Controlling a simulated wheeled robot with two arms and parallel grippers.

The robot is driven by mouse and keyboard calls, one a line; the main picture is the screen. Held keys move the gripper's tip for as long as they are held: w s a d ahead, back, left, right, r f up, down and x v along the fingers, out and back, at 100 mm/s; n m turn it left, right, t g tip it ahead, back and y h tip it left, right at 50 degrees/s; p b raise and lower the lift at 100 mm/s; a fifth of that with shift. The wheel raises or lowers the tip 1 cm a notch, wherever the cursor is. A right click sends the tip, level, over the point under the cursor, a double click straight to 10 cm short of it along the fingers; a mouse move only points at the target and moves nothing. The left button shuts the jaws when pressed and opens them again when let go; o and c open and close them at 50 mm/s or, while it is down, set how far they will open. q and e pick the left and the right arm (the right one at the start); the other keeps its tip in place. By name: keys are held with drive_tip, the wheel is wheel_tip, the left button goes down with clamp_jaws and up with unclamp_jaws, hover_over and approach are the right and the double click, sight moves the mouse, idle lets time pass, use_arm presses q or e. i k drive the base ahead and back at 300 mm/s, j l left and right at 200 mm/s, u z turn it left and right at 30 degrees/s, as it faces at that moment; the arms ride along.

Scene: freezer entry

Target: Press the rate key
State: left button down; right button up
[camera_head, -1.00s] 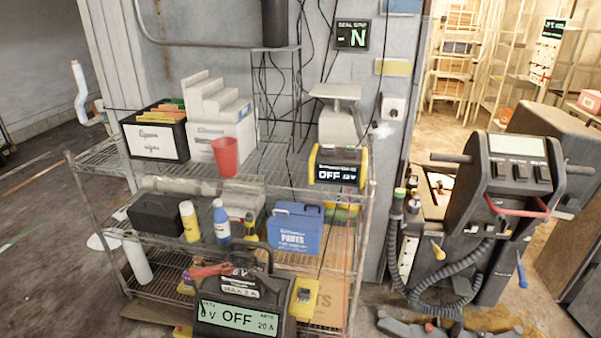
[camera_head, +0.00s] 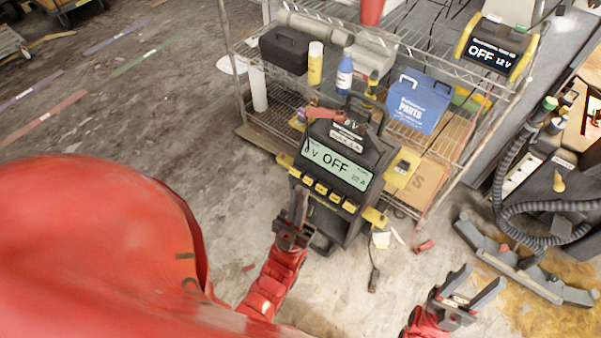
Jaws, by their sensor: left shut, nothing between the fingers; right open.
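A dark battery charger (camera_head: 377,150) with a handle stands on the floor before the shelf. Its screen (camera_head: 336,166) reads OFF, with "6 V" at left and "20 A" at right. A row of several yellow keys (camera_head: 321,189) runs under the screen. Their labels are too small to read, so I cannot tell which is the rate key. My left gripper (camera_head: 299,194) is shut and empty, its tips just below the left keys; I cannot tell if they touch. My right gripper (camera_head: 481,280) is open and empty, lower right, away from the charger.
A wire shelf (camera_head: 236,78) behind holds bottles, a blue parts box (camera_head: 418,101) and another charger (camera_head: 493,53) reading OFF 12 V. Red and black clamps lie on the charger's top. A black hose (camera_head: 503,195) and a grey floor piece (camera_head: 527,267) lie at right.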

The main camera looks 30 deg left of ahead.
sight(309, 182)
drive_tip(key=k+j+u, duration=0.1)
drive_tip(key=u, duration=0.6)
